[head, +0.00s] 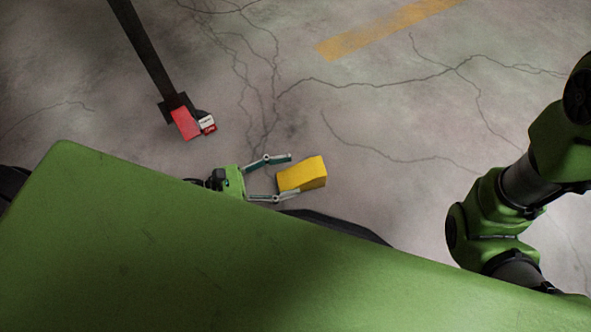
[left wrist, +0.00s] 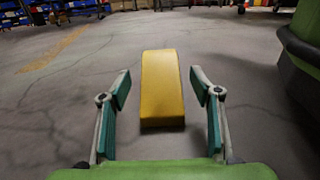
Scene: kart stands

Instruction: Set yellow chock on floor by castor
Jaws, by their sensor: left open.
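The yellow chock (head: 304,173), a wedge-like block, appears to rest on the concrete floor. In the left wrist view the chock (left wrist: 162,88) is straight ahead, centred between the fingers. My left gripper (head: 285,176) is open, its two fingertips level with the chock's near end, one to each side. I see gaps between fingers and chock in the wrist view, so it is not gripped. My right arm shows at the right of the head view, but its gripper is out of view.
A dark post (head: 145,52) stands at upper left in the head view. Cracked floor with a yellow stripe (head: 385,30) is clear beyond the chock. Blue bins (left wrist: 60,9) stand far back.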

